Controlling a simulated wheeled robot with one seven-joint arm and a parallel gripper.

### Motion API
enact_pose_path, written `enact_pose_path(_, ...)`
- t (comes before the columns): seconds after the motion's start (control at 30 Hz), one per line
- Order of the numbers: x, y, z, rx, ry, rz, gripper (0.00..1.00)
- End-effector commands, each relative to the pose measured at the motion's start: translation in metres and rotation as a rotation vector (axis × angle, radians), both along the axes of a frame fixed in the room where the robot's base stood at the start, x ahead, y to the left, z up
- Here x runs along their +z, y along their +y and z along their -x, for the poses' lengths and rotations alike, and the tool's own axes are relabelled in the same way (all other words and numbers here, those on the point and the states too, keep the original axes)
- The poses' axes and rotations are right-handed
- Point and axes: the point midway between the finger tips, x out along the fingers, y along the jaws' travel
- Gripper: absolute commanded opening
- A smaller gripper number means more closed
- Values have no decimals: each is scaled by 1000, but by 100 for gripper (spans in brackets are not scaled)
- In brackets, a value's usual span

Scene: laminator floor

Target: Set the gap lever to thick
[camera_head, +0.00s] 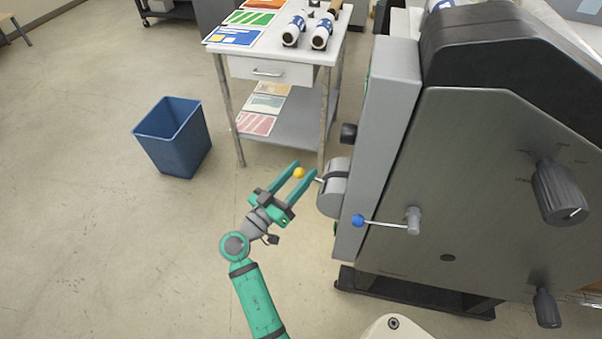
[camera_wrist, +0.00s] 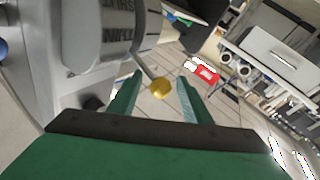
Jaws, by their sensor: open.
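The gap lever is a thin metal rod with a yellow ball knob (camera_head: 299,173), sticking out from a grey drum (camera_head: 334,188) on the near left side of the laminator (camera_head: 480,170). My gripper (camera_head: 297,174) is open, with its two teal fingers on either side of the yellow knob. In the wrist view the knob (camera_wrist: 161,88) sits between the fingertips, with a gap to each finger. The drum (camera_wrist: 100,35) carries printed lettering there, partly cut off and too blurred to read fully.
A second lever with a blue ball (camera_head: 358,221) sits right of my gripper on the laminator. Dark knobs (camera_head: 559,192) are on its side panel. A blue bin (camera_head: 174,137) and a white cart (camera_head: 272,68) with rolls and sheets stand behind. The floor at left is clear.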

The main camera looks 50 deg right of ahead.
Motion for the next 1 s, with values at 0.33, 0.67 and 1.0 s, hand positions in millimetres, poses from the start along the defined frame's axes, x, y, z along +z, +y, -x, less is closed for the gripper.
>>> enact_pose_path(0.33,-12,56,2,1,2,0,45)
enact_pose_path(0.67,-20,96,4,-3,1,0,45)
enact_pose_path(1.0,-21,101,5,-5,1,-1,45)
